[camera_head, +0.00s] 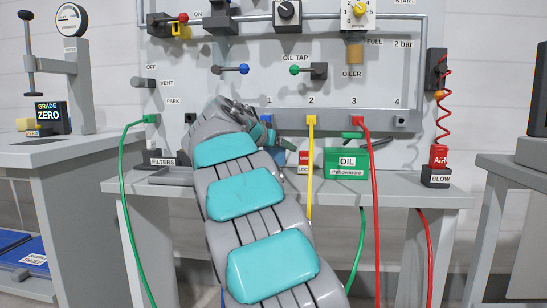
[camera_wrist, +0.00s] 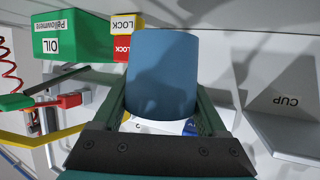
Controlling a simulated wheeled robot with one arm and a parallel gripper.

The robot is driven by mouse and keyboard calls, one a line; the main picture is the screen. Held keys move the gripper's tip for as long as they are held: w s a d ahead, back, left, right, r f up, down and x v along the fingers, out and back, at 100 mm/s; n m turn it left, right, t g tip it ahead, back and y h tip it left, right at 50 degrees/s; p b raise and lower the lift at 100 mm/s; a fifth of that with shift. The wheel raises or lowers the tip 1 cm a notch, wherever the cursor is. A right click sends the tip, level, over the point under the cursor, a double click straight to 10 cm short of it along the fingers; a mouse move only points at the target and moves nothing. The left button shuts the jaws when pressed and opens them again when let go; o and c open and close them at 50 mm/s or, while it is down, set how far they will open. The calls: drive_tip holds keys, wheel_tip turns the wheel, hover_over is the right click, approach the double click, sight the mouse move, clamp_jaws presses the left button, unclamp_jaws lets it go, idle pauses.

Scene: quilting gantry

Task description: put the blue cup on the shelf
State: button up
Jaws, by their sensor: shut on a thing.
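The blue cup (camera_wrist: 162,75) fills the middle of the wrist view, between the two dark green fingers of my gripper (camera_wrist: 162,98). My gripper is shut on the cup. A grey piece labelled CUP (camera_wrist: 290,137) is at the right of the wrist view, apart from the cup; I cannot tell if it is the shelf.
A green OIL box (camera_head: 346,163) stands on the grey bench (camera_head: 415,196), beside a red LOCK box (camera_head: 304,158). Green, yellow and red hoses hang from the panel in front of the bench. A BLOW stand (camera_head: 436,178) is at the right end.

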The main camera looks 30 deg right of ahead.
drive_tip(key=w, duration=0.5)
drive_tip(key=shift+d+f+p, duration=0.25)
drive_tip(key=shift+d+p, duration=0.05)
drive_tip(key=shift+f+b, duration=0.35)
drive_tip(key=shift+f, duration=1.45)
drive_tip(key=shift+f+b, duration=0.25)
drive_tip(key=shift+b, duration=0.1)
drive_tip(key=o, duration=1.4)
drive_tip(key=shift+r, duration=0.1)
drive_tip(key=shift+r, duration=0.1)
drive_tip(key=shift+r+p, duration=0.25)
drive_tip(key=shift+p, duration=0.2)
drive_tip(key=v, duration=1.2)
drive_tip(key=shift+s+f, duration=0.1)
drive_tip(key=shift+f, duration=0.05)
